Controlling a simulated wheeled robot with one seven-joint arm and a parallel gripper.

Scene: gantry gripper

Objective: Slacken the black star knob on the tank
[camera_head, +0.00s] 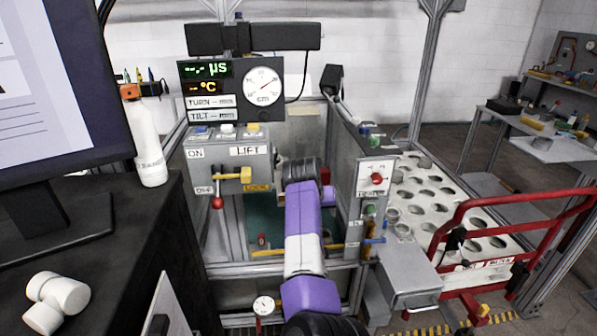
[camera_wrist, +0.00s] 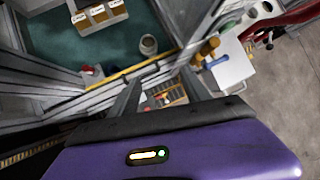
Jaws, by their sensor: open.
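My gripper (camera_wrist: 162,92) is open in the wrist view, its two grey fingers apart with nothing between them. In the head view my purple and white arm reaches forward over the tank area, and its fingers do not show there. The tank (camera_head: 262,228) appears as a framed, teal-floored space behind my arm; the teal floor also shows at upper left in the wrist view (camera_wrist: 60,45). I cannot make out a black star knob on the tank in either view; my arm hides part of the tank.
A grey control box (camera_head: 230,165) with a yellow handle and red ball lever stands left of my arm. A grey post (camera_head: 352,185) with a red knob stands right. A red rail frame (camera_head: 520,207) and white perforated tray (camera_head: 440,190) lie farther right. A monitor and bottle (camera_head: 148,145) stand left.

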